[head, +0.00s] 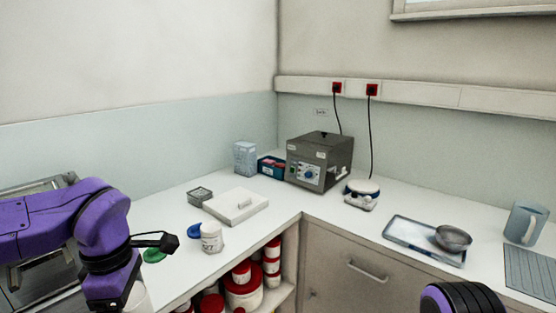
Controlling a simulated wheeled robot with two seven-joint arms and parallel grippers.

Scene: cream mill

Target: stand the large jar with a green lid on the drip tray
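A green lid (154,255) shows on the counter at the left, partly behind my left wrist. Just below it, a white rounded body (140,298) is partly hidden by my wrist and cut by the bottom edge; it may be the large jar, but I cannot tell whether the lid belongs to it. A shallow tray (408,232) with a metal bowl (453,238) on it lies on the right counter. A ribbed grey plate (530,272) lies at the right edge. I cannot tell which is the drip tray.
A white jar (211,238) with a blue lid (194,230) beside it stands near the left counter's edge. Behind are a white slab (236,206), a grey machine (319,162) and a small white device (361,195). A mug (525,223) stands far right. Red-lidded tubs (243,288) fill shelves below.

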